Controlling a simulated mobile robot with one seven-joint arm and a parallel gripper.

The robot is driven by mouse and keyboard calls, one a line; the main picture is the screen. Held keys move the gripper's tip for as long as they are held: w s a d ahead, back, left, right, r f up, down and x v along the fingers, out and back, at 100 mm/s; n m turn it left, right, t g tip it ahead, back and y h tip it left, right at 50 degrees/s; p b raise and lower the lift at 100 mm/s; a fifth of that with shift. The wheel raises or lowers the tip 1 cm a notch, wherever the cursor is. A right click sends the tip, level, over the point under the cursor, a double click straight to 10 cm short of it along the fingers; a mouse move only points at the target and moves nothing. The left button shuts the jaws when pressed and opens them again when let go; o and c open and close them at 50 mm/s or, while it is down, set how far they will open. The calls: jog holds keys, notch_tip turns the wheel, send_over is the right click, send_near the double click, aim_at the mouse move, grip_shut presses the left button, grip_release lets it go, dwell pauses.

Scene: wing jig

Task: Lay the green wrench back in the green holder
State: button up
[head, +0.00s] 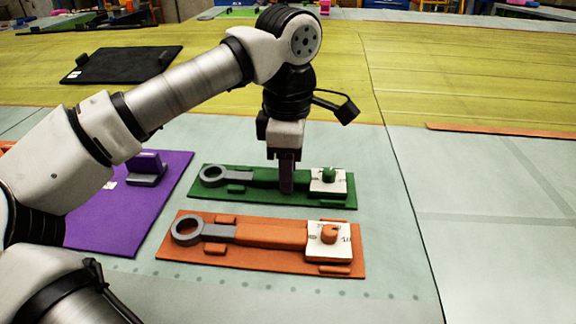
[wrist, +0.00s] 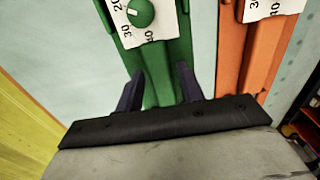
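The green wrench (head: 265,177), with a grey ring end (head: 213,175) and a green handle, lies flat along the green holder (head: 250,199) in the head view. My gripper (head: 287,188) points down at the handle, near the holder's white dial plate. In the wrist view my gripper (wrist: 160,75) has its two dark fingers apart, one on each side of the green handle (wrist: 158,72). It looks open, with no clear grip on the handle. The fingertips' exact contact with the handle or holder is hard to see.
An orange holder (head: 190,258) with an orange wrench (head: 270,234) lies just in front of the green one. A purple board (head: 125,215) is at left, and a black board (head: 120,64) lies farther back. The grey surface at right (head: 490,230) is clear.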

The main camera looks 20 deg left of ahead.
jog(key=shift+o, duration=1.1)
notch_tip(320, 180, up, 14)
jog(key=p, duration=1)
jog(key=shift+f, duration=0.1)
